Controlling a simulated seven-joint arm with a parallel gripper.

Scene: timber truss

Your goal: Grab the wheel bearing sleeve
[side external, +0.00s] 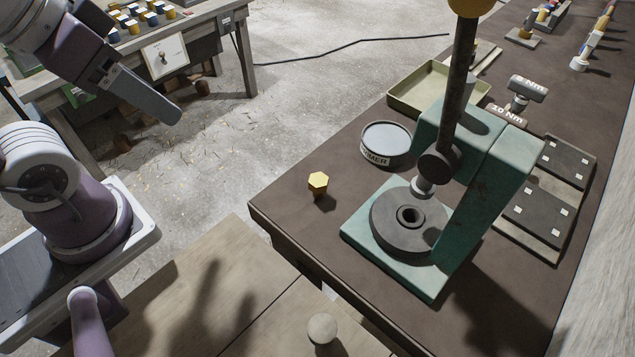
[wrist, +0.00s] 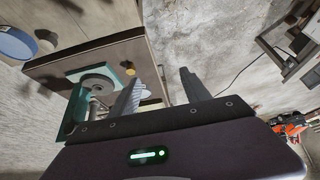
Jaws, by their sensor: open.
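A small yellow hexagonal-topped piece (side external: 318,183) stands on the brown bench near its left edge; it looks like the sleeve, though I cannot be sure. It also shows small in the wrist view (wrist: 131,72), near the left finger's tip. To its right is a green arbor press (side external: 480,165) with a dark grey wheel (side external: 409,222) that has a central hole, lying on the press base. My gripper (wrist: 160,76) is open and empty, its two dark fingers apart. In the side view it is at upper left, over the floor, well away from the yellow piece.
A round tin (side external: 386,146) and a shallow green tray (side external: 428,90) stand behind the yellow piece. Dark plates (side external: 538,205) lie right of the press. A wooden surface with a round knob (side external: 322,328) is in front. Another table (side external: 165,45) stands at the back left.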

